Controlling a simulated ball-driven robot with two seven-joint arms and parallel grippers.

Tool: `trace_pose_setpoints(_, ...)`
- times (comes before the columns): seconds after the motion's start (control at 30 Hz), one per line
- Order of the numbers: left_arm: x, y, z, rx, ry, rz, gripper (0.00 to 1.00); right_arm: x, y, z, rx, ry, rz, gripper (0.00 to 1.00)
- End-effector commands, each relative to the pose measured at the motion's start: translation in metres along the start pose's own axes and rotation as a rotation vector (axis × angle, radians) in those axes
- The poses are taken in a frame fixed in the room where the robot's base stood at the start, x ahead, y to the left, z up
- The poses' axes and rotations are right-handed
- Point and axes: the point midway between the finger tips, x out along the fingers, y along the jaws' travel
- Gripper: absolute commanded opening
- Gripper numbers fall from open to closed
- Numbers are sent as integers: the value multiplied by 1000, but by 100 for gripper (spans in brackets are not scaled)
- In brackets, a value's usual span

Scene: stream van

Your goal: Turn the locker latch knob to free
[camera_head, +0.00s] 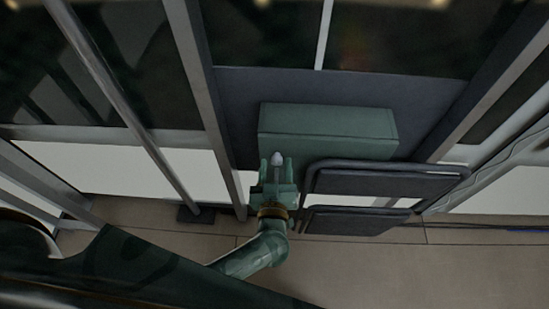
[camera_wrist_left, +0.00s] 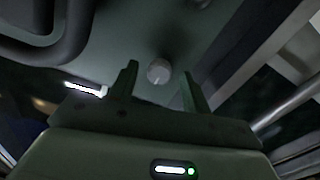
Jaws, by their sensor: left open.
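The locker (camera_head: 330,127) is a green box against the dark wall panel in the head view. Its pale round latch knob (camera_head: 277,158) shows at the lower left of its front. My left gripper (camera_head: 276,166) is at the knob, with its fingers open on either side in the picture. In the left wrist view the knob (camera_wrist_left: 158,71) lies ahead, between the open fingertips (camera_wrist_left: 160,78) and apart from both. I cannot tell the exact depth between fingertips and knob. My right gripper is not in view.
A dark tubular-framed folding chair or rack (camera_head: 385,182) stands close to the right of my left gripper, in front of the locker. Grey window posts (camera_head: 205,95) rise on the left. The tan floor (camera_head: 380,265) is clear in front.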

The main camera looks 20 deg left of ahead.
Motion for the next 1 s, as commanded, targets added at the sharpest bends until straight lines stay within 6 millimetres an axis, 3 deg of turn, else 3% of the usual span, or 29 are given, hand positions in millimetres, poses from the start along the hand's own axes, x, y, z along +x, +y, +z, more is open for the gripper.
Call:
trace_pose_setpoints(0.23,0,1,0,-1,0,0,48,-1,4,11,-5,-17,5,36)
trace_pose_setpoints(0.4,0,0,0,-1,0,0,4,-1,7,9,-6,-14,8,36)
trace_pose_setpoints(0.73,0,0,0,-29,0,0,4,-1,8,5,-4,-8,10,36)
trace_pose_setpoints(1.0,0,0,-1,-176,-1,0,4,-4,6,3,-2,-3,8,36)
